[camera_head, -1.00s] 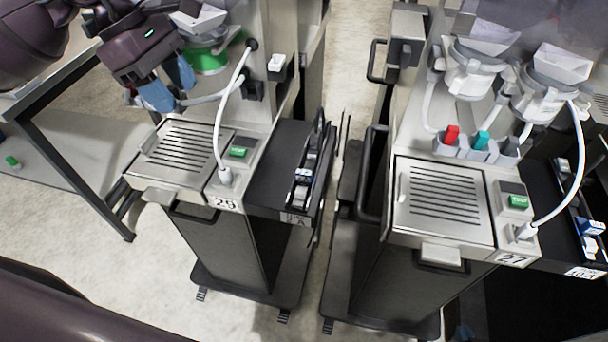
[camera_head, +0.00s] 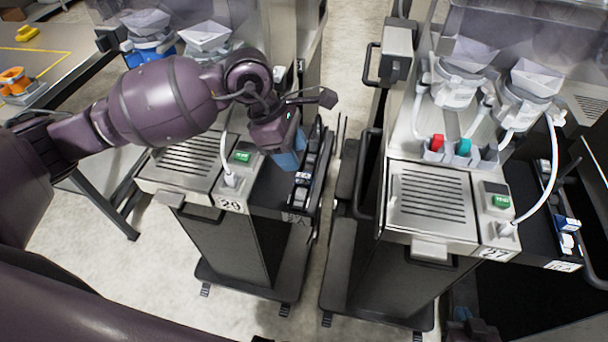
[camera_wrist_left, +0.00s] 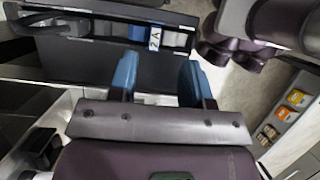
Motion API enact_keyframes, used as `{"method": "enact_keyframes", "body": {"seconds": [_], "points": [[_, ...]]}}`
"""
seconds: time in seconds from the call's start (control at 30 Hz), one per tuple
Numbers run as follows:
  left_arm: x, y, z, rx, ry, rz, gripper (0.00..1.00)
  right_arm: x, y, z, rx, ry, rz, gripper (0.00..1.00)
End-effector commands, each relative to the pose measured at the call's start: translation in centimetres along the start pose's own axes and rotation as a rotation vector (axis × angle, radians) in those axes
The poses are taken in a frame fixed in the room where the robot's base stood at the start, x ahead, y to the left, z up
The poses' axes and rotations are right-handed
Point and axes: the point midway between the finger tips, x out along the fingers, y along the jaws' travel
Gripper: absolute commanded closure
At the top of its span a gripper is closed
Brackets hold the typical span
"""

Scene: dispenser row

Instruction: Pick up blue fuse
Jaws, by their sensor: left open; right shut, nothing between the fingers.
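A small fuse with blue and white faces (camera_head: 302,179) sits in the narrow black rack on the black side shelf of dispenser 29. A similar blue and white one (camera_head: 567,223) is in the rack beside dispenser 27. My left gripper (camera_head: 288,160) is over the shelf of dispenser 29, just left of the rack. In the left wrist view its blue fingers (camera_wrist_left: 157,80) are apart with nothing between them. My right gripper (camera_head: 460,328) shows only partly, dark, at the bottom edge.
Dispenser 29's grated tray (camera_head: 187,165) and white hose (camera_head: 226,150) are left of the rack, under my left arm. A gap with floor separates it from dispenser 27 (camera_head: 430,205). Red and teal plugs (camera_head: 437,143) stand at dispenser 27. A table (camera_head: 75,45) is at upper left.

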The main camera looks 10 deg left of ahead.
Motion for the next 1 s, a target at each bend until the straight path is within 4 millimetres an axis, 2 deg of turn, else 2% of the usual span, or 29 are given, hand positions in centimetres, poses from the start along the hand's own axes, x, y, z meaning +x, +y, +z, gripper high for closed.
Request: {"method": "enact_keyframes", "body": {"seconds": [0.27,0.6,0.93,1.0], "points": [[2.5,0.1,-0.2,-0.001,-0.001,-0.002,0.55,0.0,0.0,-0.4,0.001,0.005,-0.001,1.0],[6.5,0.5,-0.9,-0.001,-0.001,-0.003,0.55,-0.4,0.0,-1.1,0.001,0.012,0.0,1.0],[7.1,0.5,-1.0,0.0,0.001,-0.001,0.55,-0.7,0.1,-0.5,0.002,0.001,0.002,1.0],[7.1,0.5,-1.0,0.0,0.0,-0.001,0.66,-0.7,0.1,-0.5,0.001,-0.001,0.002,1.0]]}}
